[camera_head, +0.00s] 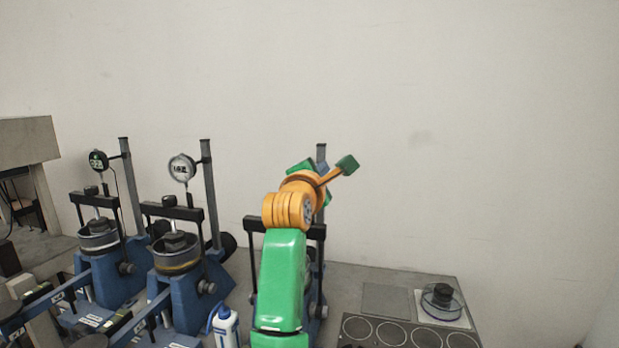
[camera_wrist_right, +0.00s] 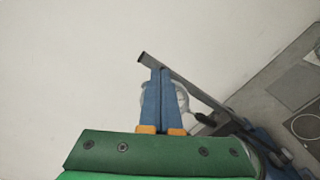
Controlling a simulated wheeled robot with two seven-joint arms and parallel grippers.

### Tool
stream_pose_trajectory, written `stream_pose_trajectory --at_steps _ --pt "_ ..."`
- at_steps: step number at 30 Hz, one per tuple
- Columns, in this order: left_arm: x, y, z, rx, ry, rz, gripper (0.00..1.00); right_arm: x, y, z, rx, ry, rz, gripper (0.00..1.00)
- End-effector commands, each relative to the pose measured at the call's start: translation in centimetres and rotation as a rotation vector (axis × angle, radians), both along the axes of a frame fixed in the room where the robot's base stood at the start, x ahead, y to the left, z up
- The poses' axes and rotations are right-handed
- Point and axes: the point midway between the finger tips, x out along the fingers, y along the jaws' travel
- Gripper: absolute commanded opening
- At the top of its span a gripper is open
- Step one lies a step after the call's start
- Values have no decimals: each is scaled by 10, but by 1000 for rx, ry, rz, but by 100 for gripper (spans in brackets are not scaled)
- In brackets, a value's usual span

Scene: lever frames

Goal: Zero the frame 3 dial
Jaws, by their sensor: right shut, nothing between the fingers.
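Three blue lever frames stand in a row. The rightmost frame (camera_head: 320,232), third from the left, is mostly behind my right arm in the head view, and its dial is hidden there. In the right wrist view a round pale dial (camera_wrist_right: 183,97) shows partly behind the fingers, beside a dark post (camera_wrist_right: 200,92). Its face cannot be read. My right gripper (camera_wrist_right: 160,72) is shut and empty, its blue fingers together in front of the dial; contact cannot be told. My left gripper is not in view.
The middle frame has a white-faced dial (camera_head: 181,168); the left frame has a dark dial (camera_head: 98,160). A white-and-blue bottle (camera_head: 226,328) stands between the middle and right frames. A grey plate with circles (camera_head: 408,333) and a glass dish (camera_head: 443,301) are at right.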

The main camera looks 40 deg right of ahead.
Motion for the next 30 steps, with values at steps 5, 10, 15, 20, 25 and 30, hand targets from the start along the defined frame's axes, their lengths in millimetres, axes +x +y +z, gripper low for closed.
stream_pose_trajectory --at_steps 5,10,15,20,25,30 --pt "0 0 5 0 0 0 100 4 4 4 1 1 5 0" --pt "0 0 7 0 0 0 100 6 5 5 1 2 4 0" --pt "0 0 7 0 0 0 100 7 6 5 2 3 4 0" --pt "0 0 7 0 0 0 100 7 6 5 2 3 4 0" --pt "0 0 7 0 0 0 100 6 6 5 3 2 4 0" --pt "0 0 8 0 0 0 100 3 3 11 3 1 3 0"
